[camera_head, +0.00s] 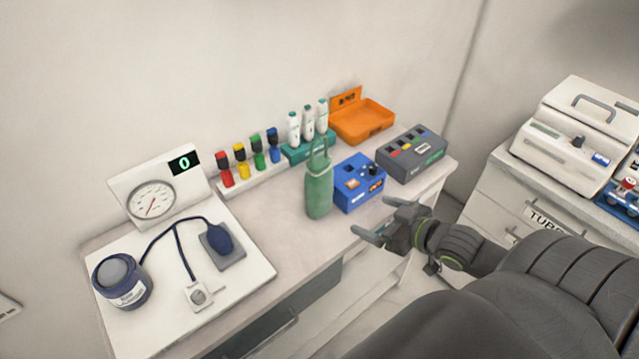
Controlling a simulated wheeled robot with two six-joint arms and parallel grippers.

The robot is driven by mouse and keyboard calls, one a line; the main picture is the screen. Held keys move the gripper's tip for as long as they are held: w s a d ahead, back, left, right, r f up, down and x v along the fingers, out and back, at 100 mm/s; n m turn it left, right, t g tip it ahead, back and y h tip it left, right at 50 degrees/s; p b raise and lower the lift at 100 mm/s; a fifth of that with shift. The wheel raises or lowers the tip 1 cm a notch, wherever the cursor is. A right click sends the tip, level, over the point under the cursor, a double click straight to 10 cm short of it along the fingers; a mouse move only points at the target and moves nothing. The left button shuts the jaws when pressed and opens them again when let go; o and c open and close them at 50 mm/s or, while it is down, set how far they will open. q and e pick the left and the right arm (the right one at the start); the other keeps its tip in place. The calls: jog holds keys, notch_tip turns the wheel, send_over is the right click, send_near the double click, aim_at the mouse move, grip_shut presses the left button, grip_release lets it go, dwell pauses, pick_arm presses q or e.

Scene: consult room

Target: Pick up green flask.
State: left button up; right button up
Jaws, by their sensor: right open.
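The green flask (319,192) stands upright on the desk, left of a blue box, with a loop-like handle at its top. My right gripper (370,219) is open and empty. It is to the right of the flask and nearer to me, around the desk's front edge, with its fingers pointing left toward the flask's side. It appears apart from the flask. My left gripper is not in view.
The blue box (360,183) and a grey box (411,153) stand right of the flask. Behind are a teal rack (308,150), colored tubes (259,152) and an orange tray (363,122). A gauge board (182,262) lies left. Desk surface (270,215) left of the flask is clear.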

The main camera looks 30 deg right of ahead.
aim_at(325, 190)
notch_tip(325, 190, up, 4)
jog(key=a+y, duration=0.1)
jog(key=a, duration=0.1)
jog(key=shift+n+t+y, duration=0.3)
jog(key=shift+n+t, duration=0.1)
jog(key=x, duration=0.4)
jog(key=b+x, duration=0.1)
jog(key=x, duration=0.3)
jog(key=r+b+x, duration=0.1)
jog(key=x, duration=0.2)
jog(key=shift+w+a+f, duration=0.1)
jog(key=shift+w+f, duration=0.05)
jog(key=shift+w, duration=0.35)
jog(key=shift+d+p+x, duration=0.15)
jog(key=shift+p+x, duration=0.1)
jog(key=shift+x, duration=0.9)
jog(key=shift+d+p+x, duration=0.15)
jog(key=shift+p+x, duration=0.05)
jog(key=shift+x, duration=0.95)
jog(key=shift+w+a+f, duration=0.15)
jog(key=shift+w+f, duration=0.15)
jog(key=shift+w, duration=0.3)
jog(key=shift+s, duration=0.1)
jog(key=shift+c, duration=0.3)
